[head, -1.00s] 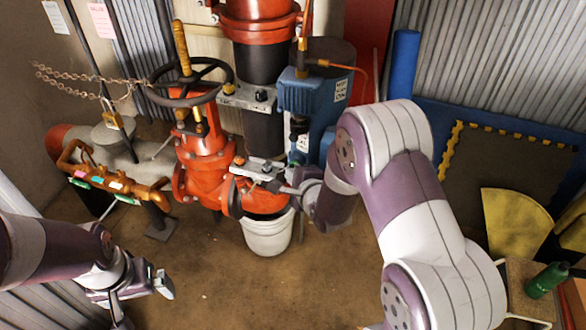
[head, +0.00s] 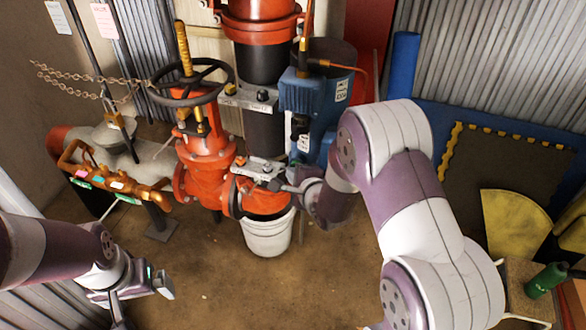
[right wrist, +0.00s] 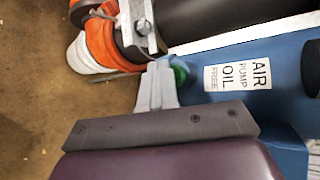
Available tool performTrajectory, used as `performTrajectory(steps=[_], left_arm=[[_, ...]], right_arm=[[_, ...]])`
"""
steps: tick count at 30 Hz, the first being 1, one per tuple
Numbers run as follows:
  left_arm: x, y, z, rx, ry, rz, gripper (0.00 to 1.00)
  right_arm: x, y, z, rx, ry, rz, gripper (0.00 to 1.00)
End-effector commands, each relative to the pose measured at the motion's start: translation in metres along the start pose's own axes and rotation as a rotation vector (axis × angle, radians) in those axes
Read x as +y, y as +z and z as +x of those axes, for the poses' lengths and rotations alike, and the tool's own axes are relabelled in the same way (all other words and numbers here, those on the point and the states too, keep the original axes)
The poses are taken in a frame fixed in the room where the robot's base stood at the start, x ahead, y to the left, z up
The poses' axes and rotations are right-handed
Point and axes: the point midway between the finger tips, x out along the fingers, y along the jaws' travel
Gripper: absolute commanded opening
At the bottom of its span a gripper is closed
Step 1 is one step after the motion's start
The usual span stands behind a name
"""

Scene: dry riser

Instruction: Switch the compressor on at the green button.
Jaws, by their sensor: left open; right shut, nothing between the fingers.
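The compressor (head: 303,98) is a blue upright box beside the black pipe in the head view. In the right wrist view its blue face (right wrist: 245,50) carries a label reading air pump, oil free. The green button (right wrist: 181,74) shows just right of my right gripper's fingertips (right wrist: 158,72), partly hidden by them. I cannot tell whether they touch it. My right gripper (head: 280,184) is shut and empty, low in front of the compressor in the head view. My left gripper (head: 150,290) is open and empty at the lower left, far from the compressor.
A red valve with a black handwheel (head: 192,82) stands left of the compressor. A white bucket (head: 268,236) sits under the red pipe elbow. A brass manifold (head: 112,182) is at the left. A green bottle (head: 546,280) stands at the right. The middle floor is clear.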

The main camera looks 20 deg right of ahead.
Motion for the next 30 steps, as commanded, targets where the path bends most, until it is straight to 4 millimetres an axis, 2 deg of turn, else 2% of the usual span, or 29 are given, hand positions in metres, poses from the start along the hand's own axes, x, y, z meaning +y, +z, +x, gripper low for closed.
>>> performTrajectory(steps=[1, 13, 24, 30], left_arm=[[0.000, 0.000, -0.001, 0.000, 0.000, 0.000, 1.00], [0.000, 0.000, -0.003, 0.000, 0.000, 0.000, 1.00], [0.000, -0.001, -0.007, 0.000, 0.000, 0.000, 1.00], [0.000, -0.001, -0.008, 0.000, 0.000, 0.000, 1.00]], right_arm=[[-0.021, -0.002, 0.003, 0.003, -0.051, 0.001, 0.00], [-0.019, 0.000, -0.001, 0.003, -0.051, 0.001, 0.00], [0.010, 0.025, -0.033, -0.001, -0.038, 0.001, 0.00], [0.019, 0.032, -0.042, 0.000, -0.033, 0.001, 0.00]])
